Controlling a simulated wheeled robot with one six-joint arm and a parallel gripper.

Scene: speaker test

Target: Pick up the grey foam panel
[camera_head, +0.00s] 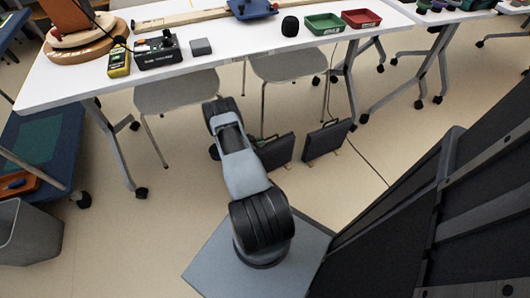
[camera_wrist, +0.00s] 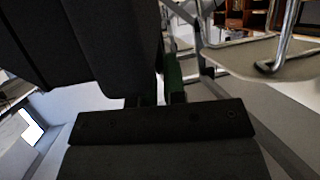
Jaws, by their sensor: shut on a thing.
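A dark grey foam panel (camera_head: 277,152) stands upright, slightly tilted, just right of my arm in the head view. In the wrist view the panel (camera_wrist: 95,45) fills the upper left as a large dark slab. My gripper (camera_wrist: 161,98) is shut on the panel's edge. Whether the panel's lower edge touches the floor is unclear.
A second dark panel (camera_head: 327,140) stands on the floor to the right. A white table (camera_head: 230,48) carries trays and small devices, with grey chairs (camera_head: 176,92) under its front edge. A cable (camera_head: 367,160) crosses the floor. A grey bin (camera_head: 30,235) stands at left.

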